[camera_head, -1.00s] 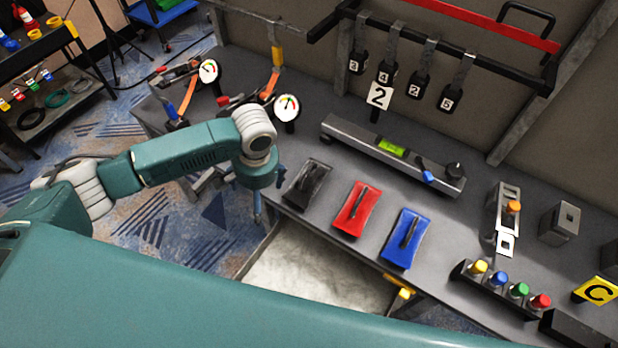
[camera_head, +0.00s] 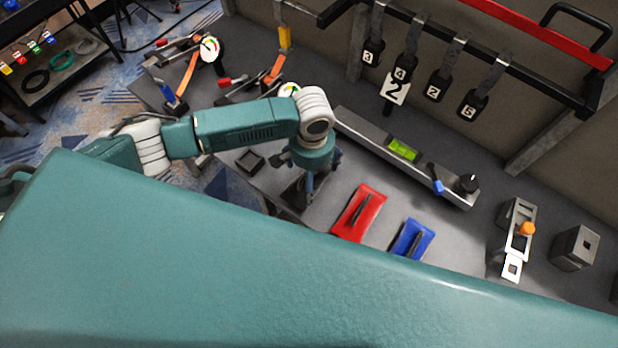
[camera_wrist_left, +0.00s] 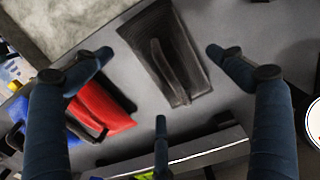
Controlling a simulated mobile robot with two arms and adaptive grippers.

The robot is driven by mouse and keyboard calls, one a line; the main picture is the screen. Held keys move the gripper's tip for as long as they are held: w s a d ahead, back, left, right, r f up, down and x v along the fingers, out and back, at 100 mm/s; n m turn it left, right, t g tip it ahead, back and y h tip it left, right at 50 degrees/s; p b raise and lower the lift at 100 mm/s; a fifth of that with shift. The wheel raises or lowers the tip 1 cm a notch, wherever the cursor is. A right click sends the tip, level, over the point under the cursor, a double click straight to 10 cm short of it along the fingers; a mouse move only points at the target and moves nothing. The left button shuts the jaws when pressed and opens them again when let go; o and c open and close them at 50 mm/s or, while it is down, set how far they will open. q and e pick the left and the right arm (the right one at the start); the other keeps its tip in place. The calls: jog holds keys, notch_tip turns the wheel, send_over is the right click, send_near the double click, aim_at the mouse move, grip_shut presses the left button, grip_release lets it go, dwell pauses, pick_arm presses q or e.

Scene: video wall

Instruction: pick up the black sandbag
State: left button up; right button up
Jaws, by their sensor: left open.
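The black sandbag (camera_wrist_left: 186,42) lies flat on the grey bench in the left wrist view, with a raised strap handle along its middle. My left gripper (camera_wrist_left: 158,80) is open and empty, its three fingers spread around the sandbag's outline, apart from it. In the head view the left gripper (camera_head: 310,180) hangs over the sandbag (camera_head: 292,196) and hides most of it. The red sandbag (camera_head: 356,214) lies just right of it, and the blue sandbag (camera_head: 411,238) lies further right, partly hidden by my body. My right gripper is out of view.
A long spirit level (camera_head: 402,150) lies behind the sandbags. A small black square holder (camera_head: 250,160) sits left of the gripper. Numbered black tags (camera_head: 437,86) hang from a rail behind.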

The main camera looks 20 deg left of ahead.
pick_arm(q)
jog(key=shift+w+f, duration=0.2)
jog(key=shift+f, duration=0.4)
jog(key=f, duration=0.1)
jog(key=f+p, duration=0.1)
jog(key=f, duration=0.2)
jog(key=shift+w+d+f, duration=0.1)
jog(key=shift+w+f, duration=0.05)
jog(key=shift+w, duration=0.1)
jog(key=shift+f, duration=0.15)
jog(key=c, duration=2)
jog(key=shift+w, duration=0.15)
jog(key=shift+c, duration=0.4)
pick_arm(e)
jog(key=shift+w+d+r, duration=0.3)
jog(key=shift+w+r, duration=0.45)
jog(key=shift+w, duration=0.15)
